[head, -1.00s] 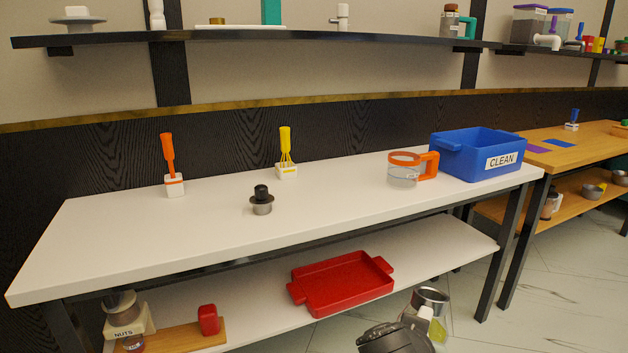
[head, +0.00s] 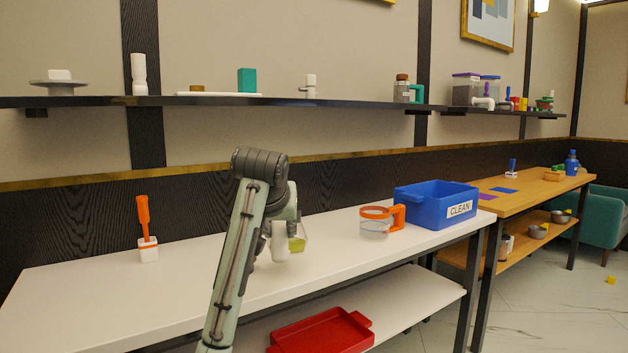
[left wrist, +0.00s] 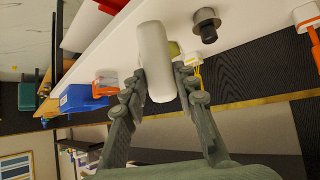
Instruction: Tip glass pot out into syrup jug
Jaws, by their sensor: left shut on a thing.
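My left gripper (left wrist: 157,80) is shut on the thick white handle of the glass pot (left wrist: 154,50). In the head view the pot (head: 297,244) hangs over the white counter beyond my left forearm, with something yellow-green at its lower part. Most of the pot is hidden by my wrist and its handle, and its exact tilt is unclear. The syrup jug (head: 375,223), clear with an orange rim and handle, stands upright on the counter, right of the pot and apart from it. It also shows in the left wrist view (left wrist: 106,80). My right gripper is out of view.
A blue bin (head: 430,211) marked CLEAN stands right of the jug. An orange utensil in a white holder (head: 148,248) is at the left; a dark-topped metal piece (left wrist: 206,26) is on the counter. A red tray (head: 320,332) lies below. The counter between pot and jug is clear.

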